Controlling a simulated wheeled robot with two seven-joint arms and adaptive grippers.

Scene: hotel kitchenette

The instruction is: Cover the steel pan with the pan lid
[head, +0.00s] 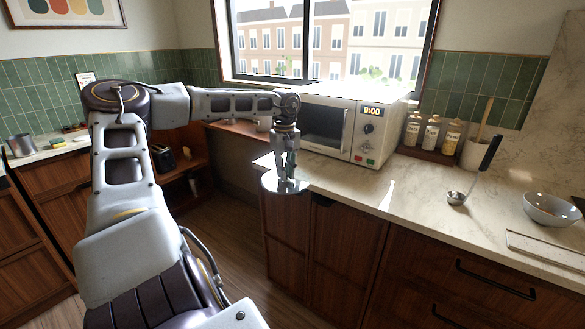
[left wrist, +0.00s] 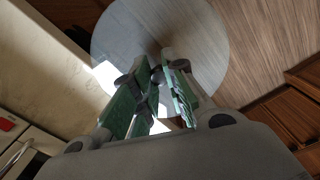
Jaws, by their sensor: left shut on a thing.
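My left gripper (head: 286,172) is shut on the pan lid (head: 271,185), a round, shiny disc held roughly level at the counter's front left corner. In the left wrist view, the lid (left wrist: 120,38) lies beyond the green-padded fingers (left wrist: 165,75), mostly above the wood floor and partly across the counter edge. The fingers hide its grip point. My right gripper is not in view.
A white microwave (head: 340,130) stands on the counter (head: 410,205) behind the lid. A ladle (head: 456,198) with an upright black handle stands between lid and vessel. Bottles (head: 432,133) and a utensil crock (head: 475,153) are at the back. A pale board (head: 545,250) lies in front of the vessel.

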